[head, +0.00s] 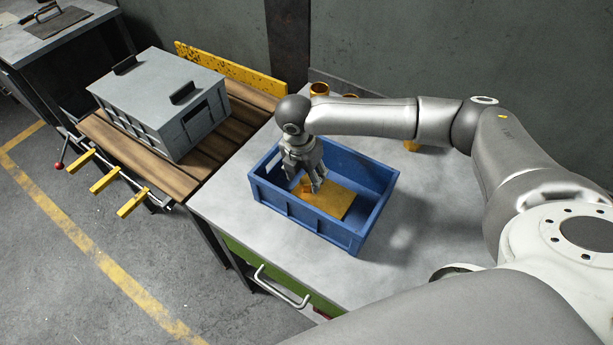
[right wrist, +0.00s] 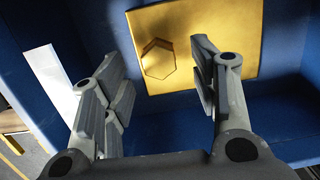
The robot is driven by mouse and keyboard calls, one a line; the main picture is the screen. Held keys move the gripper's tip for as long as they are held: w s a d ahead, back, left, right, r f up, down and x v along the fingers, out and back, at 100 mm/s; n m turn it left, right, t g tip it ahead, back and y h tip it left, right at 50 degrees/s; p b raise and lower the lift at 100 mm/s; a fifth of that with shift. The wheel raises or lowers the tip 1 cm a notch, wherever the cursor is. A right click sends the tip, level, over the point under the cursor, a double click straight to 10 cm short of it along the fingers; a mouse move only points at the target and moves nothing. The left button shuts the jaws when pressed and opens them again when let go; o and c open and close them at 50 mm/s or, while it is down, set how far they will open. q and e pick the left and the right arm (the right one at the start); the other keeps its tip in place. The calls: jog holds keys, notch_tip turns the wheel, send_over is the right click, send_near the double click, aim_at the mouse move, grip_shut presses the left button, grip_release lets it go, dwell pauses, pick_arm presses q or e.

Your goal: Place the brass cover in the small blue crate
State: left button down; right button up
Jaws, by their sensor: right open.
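The brass cover (head: 331,200) is a flat yellow square plate with a small raised hexagonal knob. It lies inside the small blue crate (head: 303,221), on its floor as far as I can see. My right gripper (head: 309,187) is inside the crate's opening, just above the cover, pointing down. In the right wrist view the cover (right wrist: 205,45) lies beyond my open, empty fingers (right wrist: 160,95), with the knob between them in the picture and apart from both. The blue crate walls (right wrist: 90,30) surround it. My left gripper is not in view.
The crate stands on a grey worktable (head: 232,197). Brass cylindrical parts (head: 319,89) stand behind it, partly hidden by my right arm. A grey lidded box (head: 160,95) sits on a wooden-slatted bench to the left.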

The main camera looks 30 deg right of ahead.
notch_tip(320, 180, up, 10)
jog(key=a+b, duration=0.1)
jog(key=shift+s+a+r, duration=0.15)
jog(key=shift+s+a, duration=0.05)
jog(key=shift+s, duration=0.15)
jog(key=shift+a, duration=0.1)
